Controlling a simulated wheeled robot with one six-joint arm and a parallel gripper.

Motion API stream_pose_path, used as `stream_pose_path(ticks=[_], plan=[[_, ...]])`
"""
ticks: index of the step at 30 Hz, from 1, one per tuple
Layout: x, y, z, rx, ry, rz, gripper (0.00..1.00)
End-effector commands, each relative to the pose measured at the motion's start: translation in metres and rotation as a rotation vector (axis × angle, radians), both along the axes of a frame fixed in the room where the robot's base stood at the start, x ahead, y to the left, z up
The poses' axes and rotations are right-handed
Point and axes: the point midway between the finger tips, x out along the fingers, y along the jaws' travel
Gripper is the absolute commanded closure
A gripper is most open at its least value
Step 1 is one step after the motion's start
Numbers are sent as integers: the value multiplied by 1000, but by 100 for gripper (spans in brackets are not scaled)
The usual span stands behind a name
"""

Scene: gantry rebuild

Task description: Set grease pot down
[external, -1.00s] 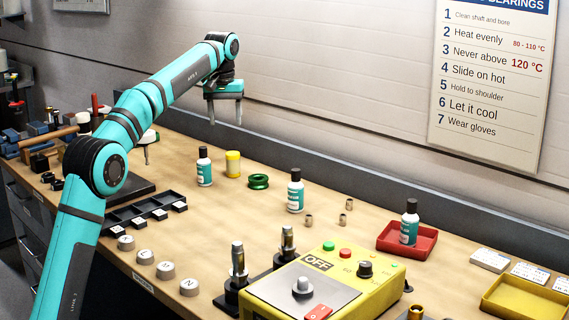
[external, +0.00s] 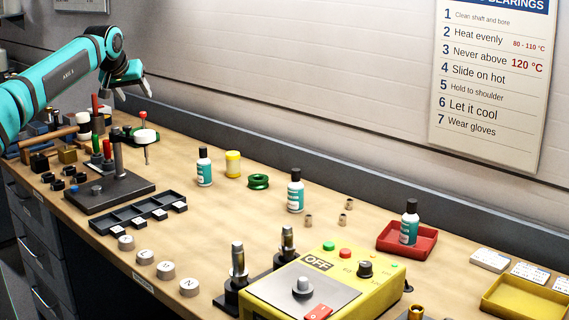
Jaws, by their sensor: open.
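My gripper (external: 133,95) is open and empty, in the air at the upper left over the far left of the bench. It is well apart from the pot. Nothing shows between its fingers.
A white round piece on a stem (external: 146,136) and a red-topped item (external: 143,115) stand below my gripper. More bottles, a red tray (external: 391,238) and a yellow control box (external: 330,285) are to the right. Bare bench lies in front of the pot.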

Motion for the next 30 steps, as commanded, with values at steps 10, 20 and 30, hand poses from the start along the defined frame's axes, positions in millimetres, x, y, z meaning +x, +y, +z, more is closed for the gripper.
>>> stream_pose_path(ticks=[10,20,30], plan=[[-87,66,3,-11,-236,37,40],[-173,115,-16,5,-460,78,40],[-261,151,-55,44,-688,126,40]])
